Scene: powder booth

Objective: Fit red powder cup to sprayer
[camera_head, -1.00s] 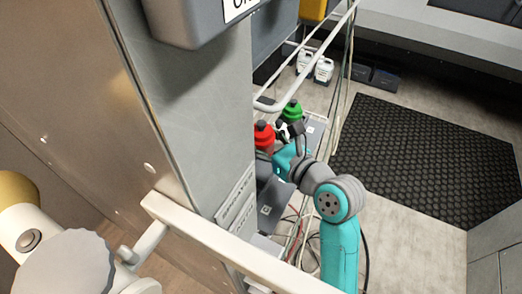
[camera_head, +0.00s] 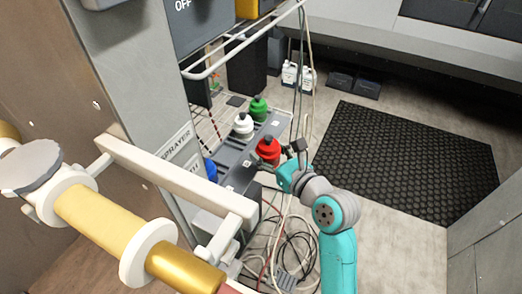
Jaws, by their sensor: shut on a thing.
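The red powder cup (camera_head: 268,151), with a black cap, is in the middle of the head view. My gripper (camera_head: 281,155) is at its right side and shut on it; the fingertips are partly hidden. The cup appears in front of a grey rack, and I cannot tell the gap beneath it. A panel reading "SPRAYER" (camera_head: 174,144) is left of the cup. A large cream and gold cylindrical assembly (camera_head: 125,225) fills the lower left, held near a pale bracket; I cannot tell for certain if it is the sprayer.
A grey rack (camera_head: 233,178) bears white (camera_head: 243,126), green (camera_head: 258,108) and blue (camera_head: 210,170) cups. A pale rail (camera_head: 170,172) crosses in front of the panel. Loose cables (camera_head: 275,245) lie on the floor below. A black mat (camera_head: 410,160) lies on clear floor at right.

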